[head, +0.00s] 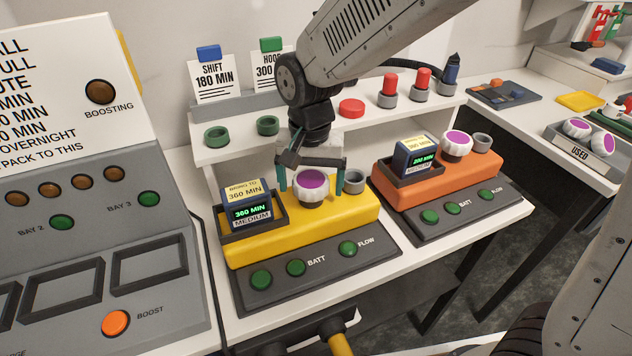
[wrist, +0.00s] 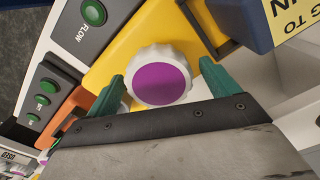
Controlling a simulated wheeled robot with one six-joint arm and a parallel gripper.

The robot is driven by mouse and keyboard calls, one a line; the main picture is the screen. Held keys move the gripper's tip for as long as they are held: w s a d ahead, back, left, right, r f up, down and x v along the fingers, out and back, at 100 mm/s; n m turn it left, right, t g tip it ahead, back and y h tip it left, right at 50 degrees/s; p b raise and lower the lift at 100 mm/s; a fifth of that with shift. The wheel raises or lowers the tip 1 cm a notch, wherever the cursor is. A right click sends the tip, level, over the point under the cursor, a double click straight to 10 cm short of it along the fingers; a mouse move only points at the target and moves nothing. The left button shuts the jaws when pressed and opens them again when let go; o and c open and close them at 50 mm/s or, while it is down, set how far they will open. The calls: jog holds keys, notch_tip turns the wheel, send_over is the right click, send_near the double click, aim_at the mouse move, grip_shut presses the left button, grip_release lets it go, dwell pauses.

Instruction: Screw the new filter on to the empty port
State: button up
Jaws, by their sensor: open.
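A white ribbed filter with a purple top (head: 312,187) sits upright on the yellow unit (head: 300,232); it also shows in the wrist view (wrist: 160,76). My gripper (head: 312,178) is open, with one green finger on either side of this filter. In the wrist view the fingers (wrist: 163,74) flank the filter near its edge; I cannot tell if they touch it. An empty grey ring port (head: 354,181) is just right of it on the same unit, beside the right finger. What is under the filter is hidden.
An orange unit (head: 440,178) at the right has a similar filter (head: 457,144) and an empty grey ring port (head: 480,142). A tray marked USED (head: 582,153) holds two filters at the far right. A battery (head: 248,207) stands left of the gripper. A shelf (head: 235,150) is behind.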

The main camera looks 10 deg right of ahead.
jog(key=n, duration=2.3)
jog(key=shift+n, duration=0.3)
